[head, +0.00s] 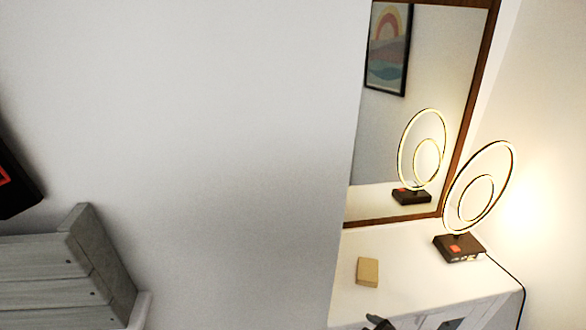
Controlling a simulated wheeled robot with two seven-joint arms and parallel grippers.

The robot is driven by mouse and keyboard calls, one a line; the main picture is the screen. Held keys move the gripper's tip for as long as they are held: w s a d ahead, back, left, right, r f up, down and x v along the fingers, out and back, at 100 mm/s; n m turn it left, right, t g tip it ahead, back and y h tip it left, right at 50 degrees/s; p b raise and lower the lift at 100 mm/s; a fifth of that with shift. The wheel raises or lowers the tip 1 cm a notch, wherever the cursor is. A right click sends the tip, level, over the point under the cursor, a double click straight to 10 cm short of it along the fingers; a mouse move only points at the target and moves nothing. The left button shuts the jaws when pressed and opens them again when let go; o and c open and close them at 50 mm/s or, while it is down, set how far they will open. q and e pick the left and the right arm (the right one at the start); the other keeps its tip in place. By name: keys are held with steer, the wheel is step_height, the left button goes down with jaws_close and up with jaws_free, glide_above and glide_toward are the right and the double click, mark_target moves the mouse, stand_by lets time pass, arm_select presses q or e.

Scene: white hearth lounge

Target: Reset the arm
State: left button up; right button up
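A dark shape (378,322) pokes in at the bottom edge, in front of the white cabinet. It looks like the tip of my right gripper, but it is cut off by the frame, so I cannot tell whether it is open or shut. No held object shows at it. My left gripper does not show in the head view.
A white cabinet (400,268) at lower right bears a small tan box (368,272) and a lit ring lamp (459,248) with a cord. A wood-framed mirror (385,140) stands behind. Grey slatted wooden furniture (50,275) and a black, red-lined object (14,190) are at left.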

steer(key=s+d+f+m+g+h, duration=0.25)
steer(key=s+d, duration=0.25)
steer(key=s, duration=0.4)
steer(key=s+d+f+m+g+h, duration=0.1)
steer(key=s+d+m+g, duration=0.1)
steer(key=s+d+m, duration=0.45)
step_height(320, 180, down, 29)
steer(key=s+a+n+g+b, duration=0.2)
steer(key=n+b, duration=0.1)
steer(key=b, duration=0.1)
steer(key=s+d+f+b, duration=0.2)
steer(key=s+d+f, duration=0.1)
steer(key=s+f, duration=1.4)
step_height(320, 180, down, 3)
steer(key=shift+r+g+b, duration=0.2)
steer(key=shift+g+b, duration=0.15)
